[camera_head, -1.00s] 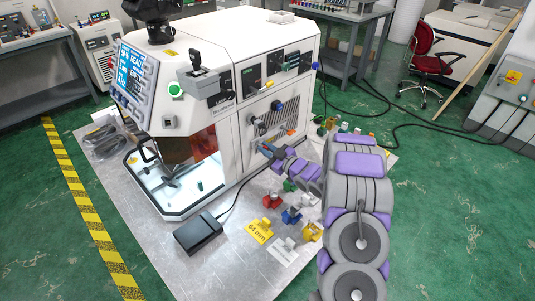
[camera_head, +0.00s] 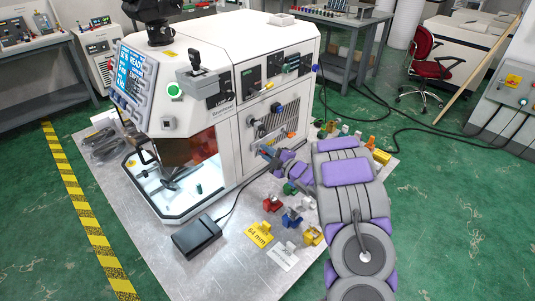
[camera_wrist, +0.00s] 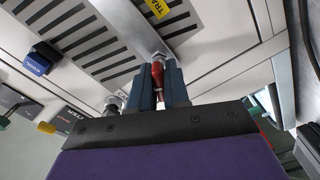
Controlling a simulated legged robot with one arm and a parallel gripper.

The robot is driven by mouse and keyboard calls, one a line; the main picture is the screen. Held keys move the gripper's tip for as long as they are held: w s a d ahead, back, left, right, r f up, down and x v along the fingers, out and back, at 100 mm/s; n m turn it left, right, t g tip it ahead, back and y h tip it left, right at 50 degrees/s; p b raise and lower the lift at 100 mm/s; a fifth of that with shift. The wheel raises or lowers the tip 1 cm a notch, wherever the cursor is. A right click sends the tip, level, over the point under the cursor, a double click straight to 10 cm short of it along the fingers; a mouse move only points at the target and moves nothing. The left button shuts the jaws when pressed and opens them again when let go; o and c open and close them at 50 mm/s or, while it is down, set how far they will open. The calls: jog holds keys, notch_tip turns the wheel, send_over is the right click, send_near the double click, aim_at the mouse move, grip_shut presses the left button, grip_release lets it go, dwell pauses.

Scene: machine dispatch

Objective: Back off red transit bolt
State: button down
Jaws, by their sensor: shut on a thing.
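The red transit bolt (camera_wrist: 157,76) shows in the wrist view, at the lower edge of a slotted side panel on the white machine (camera_head: 226,155). A bright metal piece sits at its far end. My gripper (camera_wrist: 160,88) has its two dark blue-grey fingers on either side of the bolt, shut on it. In the head view my gripper (camera_head: 268,154) is at the lower part of the machine's right side, and the bolt cannot be made out there.
A blue knob (camera_wrist: 40,58) is on the panel to the left. On the metal base plate are a black pedal (camera_head: 196,236), a yellow "64 mm" label (camera_head: 259,234), and small red (camera_head: 271,203), blue (camera_head: 291,217) and yellow (camera_head: 312,236) fixtures near my arm.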

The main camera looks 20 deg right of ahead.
jog(key=shift+d+r+n, duration=0.1)
jog(key=shift+n, duration=0.3)
jog(key=n, duration=0.4)
jog(key=shift+n, duration=0.4)
jog(key=c, duration=1)
grip_release()
jog(key=v, duration=0.4)
